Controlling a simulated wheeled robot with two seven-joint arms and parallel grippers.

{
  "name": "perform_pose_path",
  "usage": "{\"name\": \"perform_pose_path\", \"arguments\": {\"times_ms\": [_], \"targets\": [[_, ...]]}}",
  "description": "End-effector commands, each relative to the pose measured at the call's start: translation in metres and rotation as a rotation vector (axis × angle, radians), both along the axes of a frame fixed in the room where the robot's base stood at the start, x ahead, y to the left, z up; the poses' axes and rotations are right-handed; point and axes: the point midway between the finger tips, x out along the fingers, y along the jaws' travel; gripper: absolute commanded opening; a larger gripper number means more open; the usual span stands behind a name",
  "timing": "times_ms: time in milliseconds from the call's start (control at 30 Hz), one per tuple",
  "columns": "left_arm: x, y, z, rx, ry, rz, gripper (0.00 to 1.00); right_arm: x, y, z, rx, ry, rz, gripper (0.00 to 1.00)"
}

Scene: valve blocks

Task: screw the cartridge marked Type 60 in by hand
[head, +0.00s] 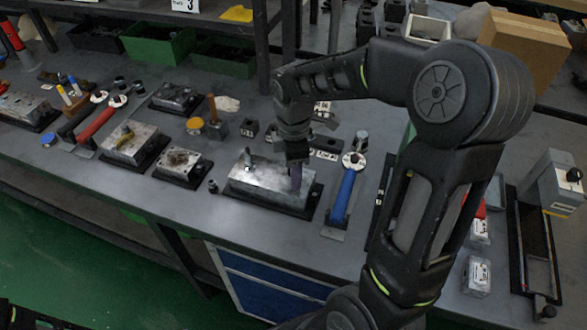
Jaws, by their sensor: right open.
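A silver valve block (265,185) sits in a black tray near the front edge of the bench. A small upright metal fitting (248,158) stands at its back left corner. My right gripper (297,165) points down over the right part of this block and is open. A purplish upright piece (296,180) shows just under the fingers at the block's top; it may be the cartridge, but no Type 60 mark is readable on it. I cannot tell whether the fingers touch it. My left gripper is not in view.
A blue-handled wrench (344,195) lies right of the block, and a red-handled one (97,123) lies to the left. Another valve block (130,143) and a smaller plate (180,163) stand at left. Dark labelled holders (325,152) lie behind. Bare bench lies along the front.

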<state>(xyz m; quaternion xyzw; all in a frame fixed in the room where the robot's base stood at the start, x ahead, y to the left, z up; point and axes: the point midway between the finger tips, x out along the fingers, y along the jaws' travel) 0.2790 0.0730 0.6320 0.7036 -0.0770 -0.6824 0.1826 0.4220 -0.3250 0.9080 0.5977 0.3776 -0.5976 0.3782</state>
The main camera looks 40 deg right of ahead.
Motion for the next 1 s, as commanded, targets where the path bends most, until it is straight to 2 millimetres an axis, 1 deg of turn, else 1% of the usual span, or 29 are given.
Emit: {"name": "perform_pose_path", "arguments": {"times_ms": [567, 1000], "targets": [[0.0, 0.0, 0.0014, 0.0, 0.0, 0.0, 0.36, -0.0003, -0.0001, 0.0002, 0.0, 0.0, 0.004, 0.45], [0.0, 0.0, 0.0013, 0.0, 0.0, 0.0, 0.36, -0.0003, -0.0001, 0.0003, 0.0, 0.0, 0.003, 0.1]]}}
